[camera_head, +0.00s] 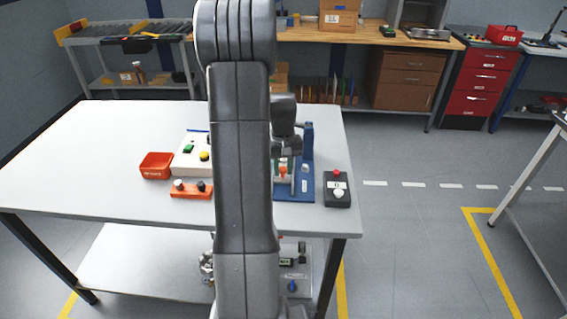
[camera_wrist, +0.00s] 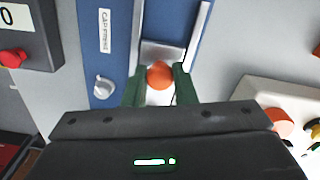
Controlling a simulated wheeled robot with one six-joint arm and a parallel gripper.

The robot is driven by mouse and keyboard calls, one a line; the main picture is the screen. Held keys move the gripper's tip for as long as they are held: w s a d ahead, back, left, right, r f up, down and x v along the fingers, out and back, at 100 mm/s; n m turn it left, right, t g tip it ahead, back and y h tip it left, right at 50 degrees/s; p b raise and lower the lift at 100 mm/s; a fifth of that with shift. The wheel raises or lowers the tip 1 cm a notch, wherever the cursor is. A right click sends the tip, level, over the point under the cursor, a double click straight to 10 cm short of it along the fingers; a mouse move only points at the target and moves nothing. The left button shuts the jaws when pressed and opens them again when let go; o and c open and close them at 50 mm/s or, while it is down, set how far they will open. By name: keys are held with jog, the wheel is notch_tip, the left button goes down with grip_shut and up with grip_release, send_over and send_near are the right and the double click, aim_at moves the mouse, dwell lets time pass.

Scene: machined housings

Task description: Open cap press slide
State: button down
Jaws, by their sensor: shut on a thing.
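The cap press (camera_head: 306,165) stands on the table right of my arm, a blue frame with a blue base. In the wrist view its blue base (camera_wrist: 106,60) carries a "CAP PRESS" label and a silver knob (camera_wrist: 103,88). The press slide (camera_wrist: 164,52) is a pale metal block between two light rails, with a round orange knob (camera_wrist: 160,74). My gripper (camera_wrist: 159,84) has its green fingers on either side of this knob and is shut on it. The orange knob also shows small in the head view (camera_head: 283,171). My arm hides part of the press there.
A dark control box (camera_head: 337,190) with red and white buttons stands right of the press. The table's left part is clear.

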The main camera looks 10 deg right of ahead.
jog(key=s, duration=0.2)
jog(key=s+a, duration=0.1)
jog(key=s, duration=0.1)
jog(key=s+a+b, duration=0.1)
jog(key=s, duration=0.1)
jog(key=shift+s, duration=0.35)
jog(key=c, duration=1.2)
grip_release()
jog(key=shift+r, duration=0.1)
notch_tip(320, 180, up, 14)
jog(key=shift+f, duration=0.2)
jog(key=shift+f, duration=0.1)
